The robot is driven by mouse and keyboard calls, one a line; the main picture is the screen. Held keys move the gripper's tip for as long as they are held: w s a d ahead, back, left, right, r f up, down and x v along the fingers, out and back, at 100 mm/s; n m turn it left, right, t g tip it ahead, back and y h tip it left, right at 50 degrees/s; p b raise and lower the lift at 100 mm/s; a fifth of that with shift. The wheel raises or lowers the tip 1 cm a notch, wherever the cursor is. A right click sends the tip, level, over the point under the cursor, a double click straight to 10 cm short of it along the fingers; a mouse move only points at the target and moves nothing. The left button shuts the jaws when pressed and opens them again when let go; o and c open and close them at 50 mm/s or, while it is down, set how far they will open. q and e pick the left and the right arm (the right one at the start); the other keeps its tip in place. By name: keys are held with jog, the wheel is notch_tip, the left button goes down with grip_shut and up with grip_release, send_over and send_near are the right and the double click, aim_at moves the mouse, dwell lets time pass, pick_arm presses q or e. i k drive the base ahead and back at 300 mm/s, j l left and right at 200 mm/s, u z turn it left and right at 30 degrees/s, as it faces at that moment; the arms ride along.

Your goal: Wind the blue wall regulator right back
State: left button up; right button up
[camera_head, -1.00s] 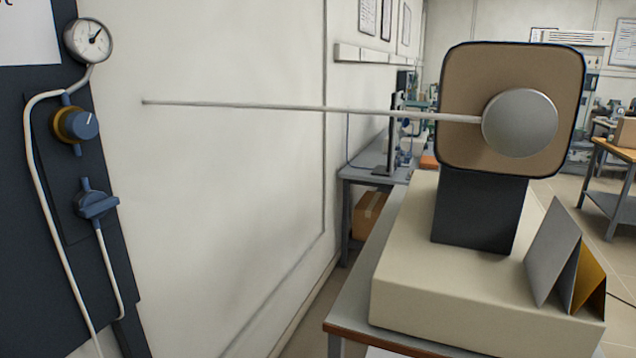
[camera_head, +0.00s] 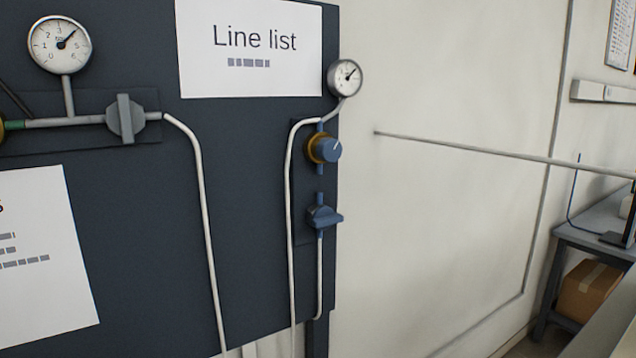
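The blue wall regulator (camera_head: 328,150) is a blue knob with a white mark and a brass-coloured collar, on the right part of the dark wall panel. A small round gauge (camera_head: 345,78) sits above it, its needle pointing to the upper right. Below it is a blue valve (camera_head: 324,217) with its lever roughly level. White pipes (camera_head: 291,240) run down from the gauge and the valve. Neither of my grippers is in view.
A dark panel (camera_head: 255,200) carries a "Line list" sheet (camera_head: 250,48), a larger gauge (camera_head: 60,44) and a grey valve (camera_head: 126,118). A thin rod (camera_head: 470,148) juts across the pale wall at right. A bench (camera_head: 597,228) with a cardboard box (camera_head: 590,289) beneath stands far right.

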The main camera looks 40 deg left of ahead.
aim_at(329, 150)
jog(key=k+j+u, duration=0.1)
jog(key=j+u, duration=0.7)
jog(key=k+j, duration=0.05)
